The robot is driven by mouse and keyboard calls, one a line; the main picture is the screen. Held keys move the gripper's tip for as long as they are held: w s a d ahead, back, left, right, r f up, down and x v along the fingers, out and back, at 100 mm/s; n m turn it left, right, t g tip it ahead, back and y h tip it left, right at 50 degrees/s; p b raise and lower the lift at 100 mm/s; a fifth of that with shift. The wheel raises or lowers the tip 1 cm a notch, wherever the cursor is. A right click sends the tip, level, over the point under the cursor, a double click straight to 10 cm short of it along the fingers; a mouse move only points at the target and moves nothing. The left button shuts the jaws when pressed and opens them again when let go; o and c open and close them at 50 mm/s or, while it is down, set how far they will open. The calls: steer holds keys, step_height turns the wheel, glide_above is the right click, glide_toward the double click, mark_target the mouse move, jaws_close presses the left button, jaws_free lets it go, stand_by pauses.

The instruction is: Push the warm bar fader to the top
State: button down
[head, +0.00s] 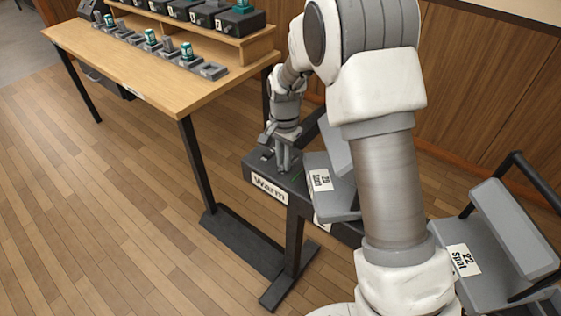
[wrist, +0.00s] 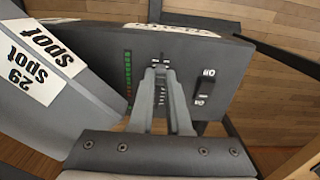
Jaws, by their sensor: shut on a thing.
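The warm fader box (head: 257,172) is dark grey with a white "Warm" label (head: 269,188) on its front edge. It sits on a black stand in the head view. In the wrist view its dark panel (wrist: 222,62) fills the middle. My gripper (head: 283,168) is down at the top of the box. In the wrist view my gripper (wrist: 161,66) has its fingers close together around the fader knob (wrist: 161,62), which is mostly hidden between them. Most of the slot is covered by the fingers.
A strip of green and red lights (wrist: 127,75) runs left of the fingers, and a black switch (wrist: 205,84) marked ON is to the right. A grey "spot 29" unit (head: 335,190) stands close beside the box. A wooden table (head: 150,75) with several small devices is at the left.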

mark_target(296, 156)
steer(key=w+d, duration=0.2)
steer(key=w+d+p, duration=0.1)
steer(key=w, duration=0.1)
steer(key=shift+w+d, duration=0.35)
steer(key=shift+w, duration=0.05)
steer(key=c, duration=0.9)
jaws_free()
steer(key=shift+o, duration=0.2)
step_height(296, 156, up, 18)
steer(key=p, duration=0.3)
steer(key=shift+f, duration=0.25)
